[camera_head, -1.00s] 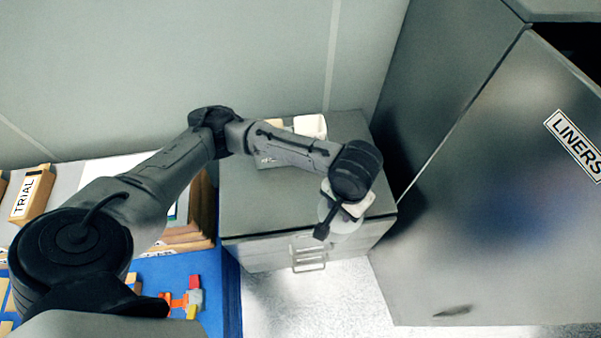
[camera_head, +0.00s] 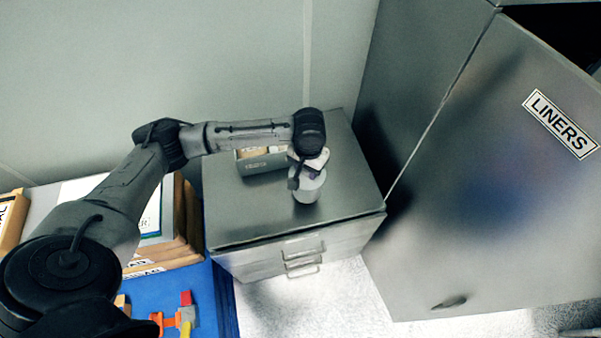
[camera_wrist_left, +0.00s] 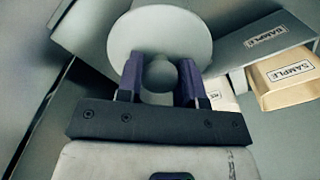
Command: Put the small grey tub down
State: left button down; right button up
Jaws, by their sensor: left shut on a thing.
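The small grey tub (camera_head: 307,190) is over the top of the grey drawer cabinet (camera_head: 340,203), near its middle. My left gripper (camera_head: 311,173) is shut on the tub from above. In the left wrist view the tub's round pale top (camera_wrist_left: 160,35) shows between and beyond the two purple-dark fingers of my left gripper (camera_wrist_left: 162,80). I cannot tell whether the tub's base touches the cabinet top. My right gripper is not in view.
A grey box marked SAMPLE (camera_wrist_left: 262,42) stands behind the tub, with a tan SAMPLE block (camera_wrist_left: 288,78) by it. A tall metal cabinet marked LINERS (camera_head: 470,180) stands at right. The cabinet top's front right is clear. A blue surface (camera_head: 205,290) with coloured pieces lies at left.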

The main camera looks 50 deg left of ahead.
aim_at(301, 174)
pick_arm(q)
jog(key=shift+a+f, duration=0.35)
jog(key=shift+a, duration=0.25)
jog(key=shift+a+f, duration=0.35)
jog(key=shift+a, duration=0.2)
jog(key=shift+s+f, duration=0.1)
jog(key=shift+f, duration=1.85)
jog(key=c, duration=0.8)
grip_release()
jog(key=shift+f, duration=0.15)
jog(key=shift+o, duration=0.2)
